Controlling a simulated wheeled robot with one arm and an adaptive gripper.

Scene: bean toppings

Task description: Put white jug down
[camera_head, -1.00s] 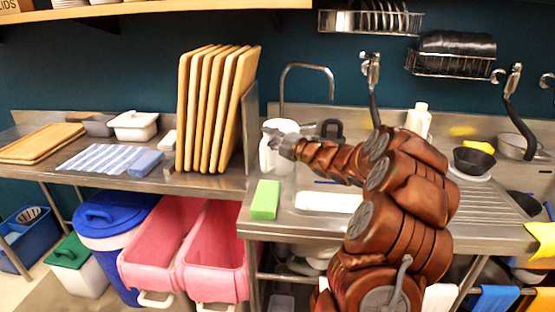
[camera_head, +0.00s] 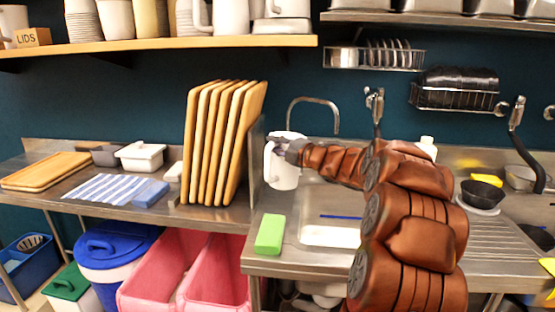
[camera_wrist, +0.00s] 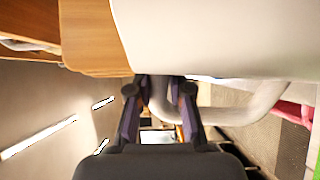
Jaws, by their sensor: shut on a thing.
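The white jug (camera_head: 285,172) is held by its handle at the end of my arm, in front of the backsplash and left of the tap. It looks upright and raised above the counter by the sink. My gripper (camera_head: 275,145) is shut on the handle. In the wrist view my fingers (camera_wrist: 160,105) close around the jug's curved handle (camera_wrist: 258,108), and the jug's pale body (camera_wrist: 220,38) fills the upper right. The jug's base is out of the wrist view.
A green sponge (camera_head: 270,235) lies on the counter left of the sink (camera_head: 328,236). Upright cutting boards (camera_head: 215,150) stand close on the left. A wooden shelf (camera_head: 160,43) with white jugs and cups hangs above. A metal tap (camera_head: 314,100) rises behind the sink.

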